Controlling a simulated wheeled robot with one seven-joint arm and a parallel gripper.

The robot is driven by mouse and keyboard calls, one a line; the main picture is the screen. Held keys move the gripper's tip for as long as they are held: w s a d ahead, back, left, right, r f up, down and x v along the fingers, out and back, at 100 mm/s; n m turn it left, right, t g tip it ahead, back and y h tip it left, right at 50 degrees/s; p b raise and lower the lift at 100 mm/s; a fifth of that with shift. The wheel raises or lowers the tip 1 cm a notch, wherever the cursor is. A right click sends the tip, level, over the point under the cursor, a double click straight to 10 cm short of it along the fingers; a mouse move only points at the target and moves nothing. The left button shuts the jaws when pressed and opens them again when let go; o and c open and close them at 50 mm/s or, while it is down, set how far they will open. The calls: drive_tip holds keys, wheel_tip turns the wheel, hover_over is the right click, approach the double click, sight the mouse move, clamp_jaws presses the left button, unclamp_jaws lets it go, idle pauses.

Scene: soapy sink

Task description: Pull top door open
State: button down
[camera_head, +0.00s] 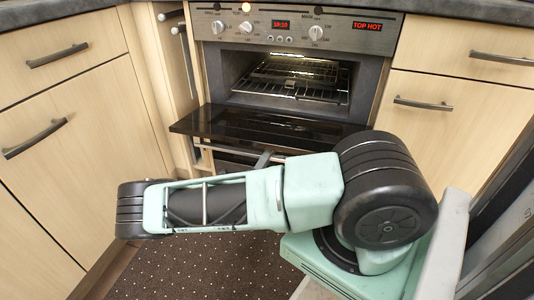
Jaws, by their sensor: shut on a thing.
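The top oven door (262,125) is a dark glass panel. It is folded down to nearly level, and the lit oven cavity (293,80) with its wire racks shows behind it. The door's metal handle (228,149) runs below the panel's front edge. My gripper (264,158) is at this handle, shut on it. Its fingertips are small here and partly hidden behind my pale green arm.
The oven's control panel (298,29) has knobs and red displays. Light wood cabinets with bar handles stand at left (75,130) and right (462,105). A narrow panel at left (168,60) carries hooks or bars. Dark speckled floor (215,268) lies below.

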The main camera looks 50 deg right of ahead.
drive_tip(key=shift+w+f, duration=0.1)
drive_tip(key=shift+f, duration=0.4)
drive_tip(key=c, duration=1.2)
unclamp_jaws()
drive_tip(key=shift+c, duration=0.2)
drive_tip(key=shift+f, duration=0.1)
drive_tip(key=b+v, duration=1.2)
drive_tip(key=v, duration=0.5)
drive_tip(key=shift+a, duration=0.1)
